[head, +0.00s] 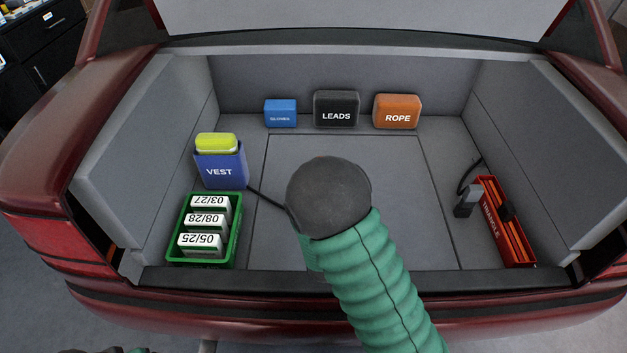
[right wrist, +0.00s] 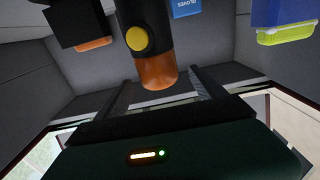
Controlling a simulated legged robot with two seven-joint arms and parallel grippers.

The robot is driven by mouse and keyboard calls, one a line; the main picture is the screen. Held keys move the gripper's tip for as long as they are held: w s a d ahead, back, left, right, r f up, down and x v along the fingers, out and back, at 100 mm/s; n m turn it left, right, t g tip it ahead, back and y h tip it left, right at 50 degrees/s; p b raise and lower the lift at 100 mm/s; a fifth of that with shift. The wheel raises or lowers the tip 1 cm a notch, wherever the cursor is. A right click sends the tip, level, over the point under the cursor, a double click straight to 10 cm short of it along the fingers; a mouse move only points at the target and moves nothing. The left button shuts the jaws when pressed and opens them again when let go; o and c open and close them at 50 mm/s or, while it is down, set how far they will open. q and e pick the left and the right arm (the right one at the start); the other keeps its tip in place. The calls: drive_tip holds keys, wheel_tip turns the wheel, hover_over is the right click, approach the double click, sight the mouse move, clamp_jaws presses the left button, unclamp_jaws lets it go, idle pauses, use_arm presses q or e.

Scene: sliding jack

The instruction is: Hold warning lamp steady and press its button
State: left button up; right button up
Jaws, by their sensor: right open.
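The warning lamp (right wrist: 154,62) shows in the right wrist view as a dark cylinder with an orange end and a round yellow button (right wrist: 137,39) on its side. My right gripper (right wrist: 160,78) is open, with one finger on each side of the lamp's orange end.
The trunk (head: 260,235) holds a blue VEST box (head: 219,171), a green crate (head: 233,240) of dated packs, GLOVES (head: 280,112), LEADS (head: 336,108) and ROPE (head: 397,112) boxes at the back, and a red TRIANGLE case (head: 490,217) at right. A black cable (head: 264,196) runs behind my arm.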

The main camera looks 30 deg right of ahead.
drive_tip(key=x, duration=0.7)
drive_tip(key=shift+d+b, duration=0.2)
drive_tip(key=shift+b, duration=0.25)
drive_tip(key=shift+a, duration=0.2)
drive_tip(key=shift+c, duration=1.8)
use_arm(q)
drive_tip(key=shift+f, duration=0.45)
use_arm(e)
drive_tip(key=c, duration=1.3)
drive_tip(key=shift+c, duration=0.2)
use_arm(q)
clamp_jaws()
idle(0.6)
